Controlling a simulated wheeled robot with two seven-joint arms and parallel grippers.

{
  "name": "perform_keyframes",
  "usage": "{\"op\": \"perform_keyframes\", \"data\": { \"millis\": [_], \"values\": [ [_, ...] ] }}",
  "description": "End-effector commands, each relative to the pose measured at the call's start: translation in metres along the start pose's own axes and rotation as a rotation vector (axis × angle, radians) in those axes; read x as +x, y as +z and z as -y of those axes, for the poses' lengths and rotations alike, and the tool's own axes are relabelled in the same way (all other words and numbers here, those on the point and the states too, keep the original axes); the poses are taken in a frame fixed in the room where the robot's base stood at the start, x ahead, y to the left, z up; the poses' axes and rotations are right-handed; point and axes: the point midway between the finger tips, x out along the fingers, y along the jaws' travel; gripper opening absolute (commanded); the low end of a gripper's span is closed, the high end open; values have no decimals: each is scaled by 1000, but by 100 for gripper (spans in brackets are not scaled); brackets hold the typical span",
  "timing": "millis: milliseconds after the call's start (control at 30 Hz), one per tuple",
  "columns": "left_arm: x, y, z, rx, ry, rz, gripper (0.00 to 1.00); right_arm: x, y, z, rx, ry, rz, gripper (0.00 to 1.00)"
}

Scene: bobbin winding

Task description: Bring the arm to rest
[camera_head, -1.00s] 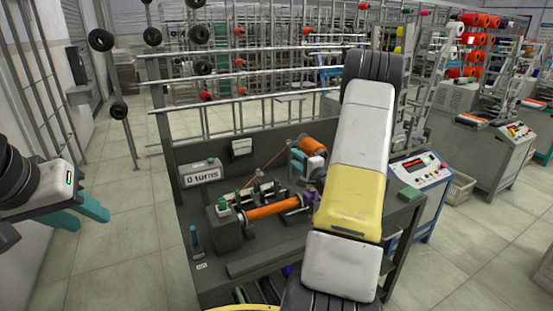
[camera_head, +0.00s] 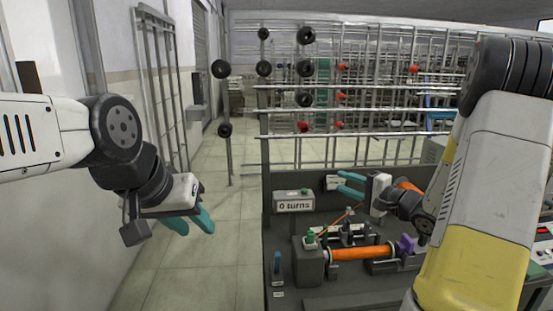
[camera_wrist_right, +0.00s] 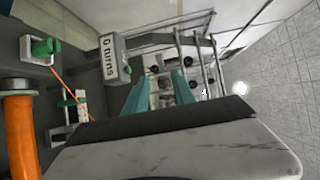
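The winding station shows an orange wound bobbin (camera_head: 362,254) lying level on its holder, with a purple knob (camera_head: 406,245) at its right end. A sign (camera_head: 294,203) behind it reads "0 turns". My right gripper (camera_head: 339,183) is open and empty above the back of the bench, pointing left. In the right wrist view its teal fingers (camera_wrist_right: 157,82) stand apart with nothing between them; the orange bobbin (camera_wrist_right: 21,135) and the sign (camera_wrist_right: 114,60) lie to their left. My left gripper (camera_head: 198,228) is open and empty over the floor, left of the bench.
The dark bench (camera_head: 345,303) carries a grey block (camera_head: 309,262) with a green top and a thin orange thread. Racks with spools (camera_head: 306,68) stand behind. The tiled floor (camera_head: 200,270) left of the bench is clear.

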Motion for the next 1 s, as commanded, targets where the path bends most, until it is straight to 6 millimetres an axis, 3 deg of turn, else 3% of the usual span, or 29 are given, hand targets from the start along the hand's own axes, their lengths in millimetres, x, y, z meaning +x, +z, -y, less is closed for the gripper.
{"op": "perform_keyframes", "data": {
  "millis": [33,100,200,300,400,533,700,1000],
  "values": [
    [0,0,0,0,0,0,36,5,38,19,-25,32,106,31],
    [0,0,0,0,0,0,36,3,91,33,-58,104,250,31],
    [0,0,0,0,0,0,36,-14,161,42,-134,244,432,31],
    [0,0,0,0,0,0,36,-42,213,41,-243,401,557,31],
    [0,0,0,0,0,0,36,-76,245,34,-382,562,622,31],
    [0,0,0,0,0,0,36,-121,257,28,-598,748,612,31],
    [0,0,0,0,0,0,36,-161,244,33,-859,893,491,31],
    [0,0,0,0,0,0,36,-181,226,46,-1029,946,359,31]
  ]
}}
